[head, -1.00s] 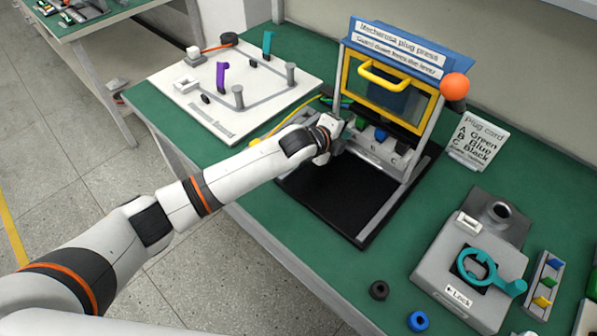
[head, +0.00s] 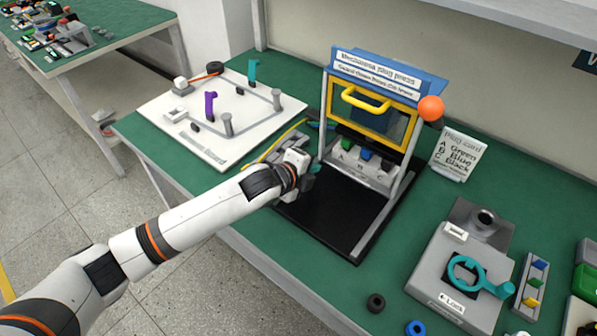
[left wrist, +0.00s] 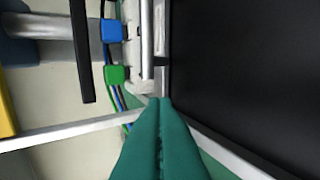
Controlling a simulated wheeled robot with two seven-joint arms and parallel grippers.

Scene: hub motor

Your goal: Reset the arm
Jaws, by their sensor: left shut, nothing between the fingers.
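My left arm reaches in from the left in the head view. Its gripper (head: 300,182) is mostly hidden behind the wrist, at the left edge of the plug press's black base. In the left wrist view the two teal fingers (left wrist: 161,110) are pressed together with nothing between them. The plug press (head: 372,110) has a yellow-framed window with a yellow handle and an orange ball knob. Green (left wrist: 116,75) and blue (left wrist: 113,30) plugs show close to the fingertips in the left wrist view. My right gripper is not in view.
A white harness board (head: 205,150) with pegs and clips lies left of the press. A plug card (head: 458,153) stands to its right. A grey lock fixture (head: 440,265) with a teal lever sits at the right. Black (head: 376,303) and blue (head: 415,328) rings lie near the front edge.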

